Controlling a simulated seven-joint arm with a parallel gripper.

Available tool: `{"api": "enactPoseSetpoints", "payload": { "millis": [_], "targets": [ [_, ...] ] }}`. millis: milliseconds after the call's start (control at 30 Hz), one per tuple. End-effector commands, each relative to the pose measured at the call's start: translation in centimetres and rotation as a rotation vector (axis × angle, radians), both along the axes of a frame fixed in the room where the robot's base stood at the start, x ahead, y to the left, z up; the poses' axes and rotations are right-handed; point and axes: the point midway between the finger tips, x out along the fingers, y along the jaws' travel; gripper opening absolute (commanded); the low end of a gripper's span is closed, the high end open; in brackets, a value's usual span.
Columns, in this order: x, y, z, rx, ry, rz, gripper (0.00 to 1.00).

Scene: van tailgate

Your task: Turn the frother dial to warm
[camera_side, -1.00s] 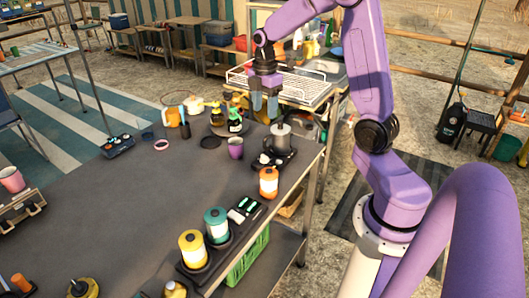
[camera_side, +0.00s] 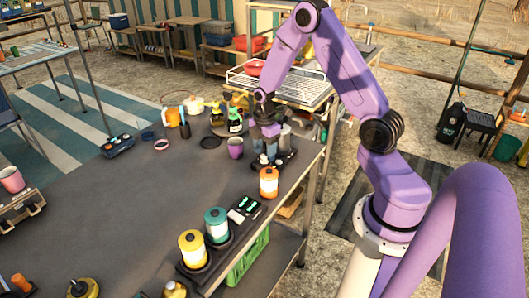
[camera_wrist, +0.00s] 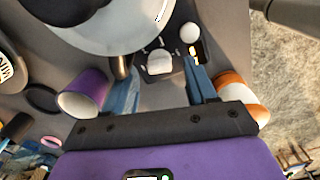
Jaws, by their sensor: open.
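The frother has a silver jug on a dark base (camera_side: 286,161), at the right edge of the dark table, partly hidden behind my gripper in the side view. In the wrist view the jug (camera_wrist: 125,30) fills the top, with a dark handle below it. A white dial-like knob (camera_wrist: 159,62) sits on the base in front of the jug; its markings are unreadable. My gripper (camera_side: 265,153) is open and points down over the front of the base. In the wrist view its blue fingers (camera_wrist: 163,88) stand apart on either side of the knob's line, with nothing between them.
A purple cup (camera_side: 235,148) stands close left of my gripper. An orange and white canister (camera_side: 268,182) stands close in front. A white round knob (camera_wrist: 189,32) is beside the jug. Bottles (camera_side: 235,122) stand behind. The table's middle is clear.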

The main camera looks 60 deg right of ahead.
Motion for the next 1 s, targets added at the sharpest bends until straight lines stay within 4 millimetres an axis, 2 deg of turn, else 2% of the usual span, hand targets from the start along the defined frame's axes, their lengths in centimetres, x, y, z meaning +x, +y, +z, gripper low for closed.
{"api": "enactPoseSetpoints", "payload": {
  "millis": [133,467,633,1000],
  "targets": [
    [0.01,0.01,-0.89,0.0,0.0,0.0,0.56],
    [0.03,0.01,-1.06,-0.001,-0.002,0.0,0.56],
    [0.03,0.01,-1.05,0.0,-0.001,0.0,0.01],
    [0.03,0.0,-1.03,0.0,-0.001,-0.004,0.01]
  ]
}}
